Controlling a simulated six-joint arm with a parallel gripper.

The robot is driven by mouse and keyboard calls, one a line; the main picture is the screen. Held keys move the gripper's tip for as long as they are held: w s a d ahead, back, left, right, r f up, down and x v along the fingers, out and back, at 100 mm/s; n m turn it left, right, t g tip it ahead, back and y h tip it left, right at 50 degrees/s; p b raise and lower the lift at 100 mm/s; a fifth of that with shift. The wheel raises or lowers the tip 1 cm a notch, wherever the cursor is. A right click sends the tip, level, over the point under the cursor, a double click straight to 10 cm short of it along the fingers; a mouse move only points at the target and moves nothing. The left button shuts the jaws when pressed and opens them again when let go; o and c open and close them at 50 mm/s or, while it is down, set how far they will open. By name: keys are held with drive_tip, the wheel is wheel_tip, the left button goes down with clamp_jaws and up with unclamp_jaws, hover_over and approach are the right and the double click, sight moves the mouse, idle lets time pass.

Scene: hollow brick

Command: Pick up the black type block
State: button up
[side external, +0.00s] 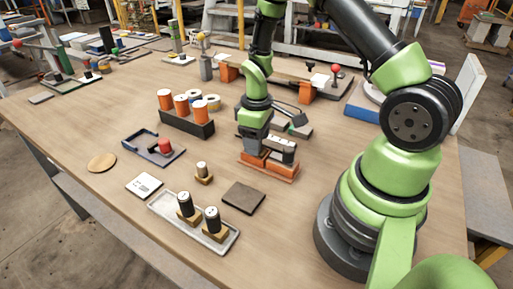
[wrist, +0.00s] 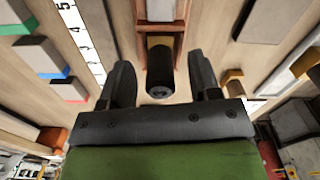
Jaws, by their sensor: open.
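A dark block with a round end (wrist: 160,72) stands between my gripper's fingers in the wrist view. It sits in an orange-brown tray (wrist: 180,30), with a pale block (wrist: 162,10) behind it. My gripper (wrist: 160,62) is open, with one finger on each side of the dark block and visible gaps. In the side view my gripper (side external: 256,150) points down at the orange tray (side external: 280,178), beside grey and dark blocks (side external: 283,147). The gripper partly hides the tray's left side there. I cannot make out any lettering on the dark block.
A pale tray (side external: 222,243) with two black cylinders on wooden bases is at the front. A dark flat square (side external: 243,197) lies before the orange tray. Bare tabletop (side external: 85,130) is at left.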

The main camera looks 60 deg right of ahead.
clamp_jaws()
drive_tip(key=shift+r, duration=0.1)
